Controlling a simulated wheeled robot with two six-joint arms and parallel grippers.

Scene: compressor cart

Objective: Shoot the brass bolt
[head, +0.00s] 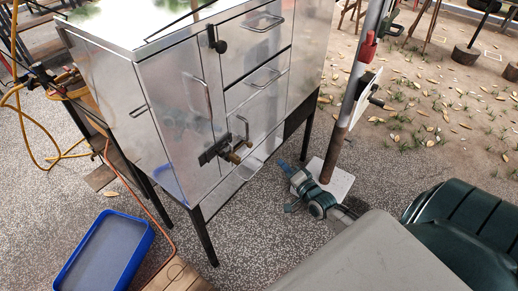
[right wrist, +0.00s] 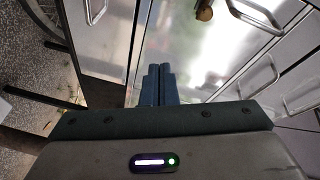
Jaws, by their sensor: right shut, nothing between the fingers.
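The brass bolt (head: 234,155) sits on a dark mounting plate across the lower part of the shiny metal cabinet (head: 165,95), near the door's edge. Its brass knobs stand out from the front. Whether it is shot or drawn is too small to tell. In the right wrist view a brass knob (right wrist: 205,12) shows at the top edge, above and right of the fingers. My right gripper (head: 282,165) is low, to the right of the bolt and apart from it. Its blue fingers (right wrist: 158,84) are shut and empty, pointing toward the metal front. My left gripper is not in view.
The cabinet front has several bar handles (head: 263,78) and a black latch (head: 216,40) near the top. A post (head: 352,95) on a white base stands right of the cabinet. A blue tray (head: 104,255) lies at the lower left.

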